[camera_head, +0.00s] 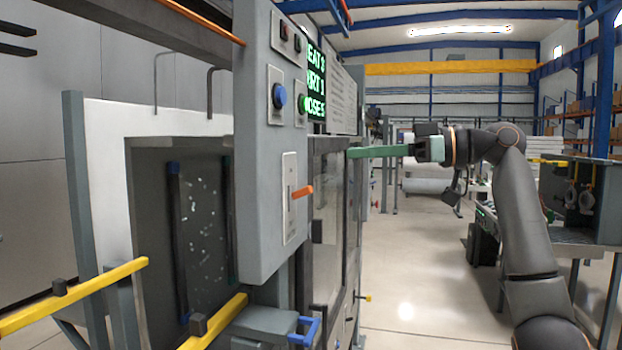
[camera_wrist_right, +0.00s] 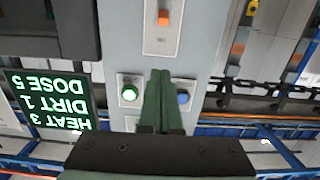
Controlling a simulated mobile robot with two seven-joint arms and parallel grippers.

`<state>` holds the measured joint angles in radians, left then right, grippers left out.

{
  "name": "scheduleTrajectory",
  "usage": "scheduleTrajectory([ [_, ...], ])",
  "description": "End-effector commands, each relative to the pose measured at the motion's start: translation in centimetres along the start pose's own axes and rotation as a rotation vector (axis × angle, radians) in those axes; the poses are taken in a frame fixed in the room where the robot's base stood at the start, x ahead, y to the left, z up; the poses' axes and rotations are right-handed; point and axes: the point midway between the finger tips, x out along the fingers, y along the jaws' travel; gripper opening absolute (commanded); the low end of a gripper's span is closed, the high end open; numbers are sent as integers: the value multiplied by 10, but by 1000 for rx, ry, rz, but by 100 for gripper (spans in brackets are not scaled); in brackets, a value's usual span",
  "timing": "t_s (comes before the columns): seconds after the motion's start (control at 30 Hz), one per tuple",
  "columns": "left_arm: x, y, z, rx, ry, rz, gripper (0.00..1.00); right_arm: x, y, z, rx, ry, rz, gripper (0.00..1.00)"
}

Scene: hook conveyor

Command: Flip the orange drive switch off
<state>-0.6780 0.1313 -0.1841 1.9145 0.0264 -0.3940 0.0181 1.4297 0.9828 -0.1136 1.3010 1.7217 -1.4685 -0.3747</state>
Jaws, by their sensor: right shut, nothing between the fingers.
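The orange drive switch (camera_head: 302,192) is a short lever standing out from a pale slotted plate (camera_head: 290,215) on the grey control panel (camera_head: 262,150). In the right wrist view, which is upside down, the orange switch (camera_wrist_right: 163,18) is near the top edge. My right gripper (camera_head: 350,153) has long green fingers, shut and empty. In the head view they point left toward the panel, higher than the switch and apart from it. In the right wrist view the fingertips (camera_wrist_right: 160,72) appear between the buttons and the switch plate. My left gripper is not in view.
The panel also has a blue button (camera_head: 279,96), a green button (camera_head: 303,103) and a green-lettered display (camera_head: 316,85). Yellow rails (camera_head: 75,295) and a blue handle (camera_head: 306,331) are low in front. A workbench (camera_head: 580,225) stands right; open floor lies between.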

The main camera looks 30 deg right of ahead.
Motion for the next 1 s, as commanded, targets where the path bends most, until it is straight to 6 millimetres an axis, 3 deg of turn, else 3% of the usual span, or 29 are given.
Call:
scheduleTrajectory([
  [0.27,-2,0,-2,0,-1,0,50,11,0,0,1,-2,-1,0],
  [0.73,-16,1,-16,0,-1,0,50,105,0,1,1,-4,0,0],
  [0.8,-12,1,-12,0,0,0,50,97,2,17,2,-4,5,0],
  [1.0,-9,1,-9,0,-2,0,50,90,1,35,2,-2,3,0],
])
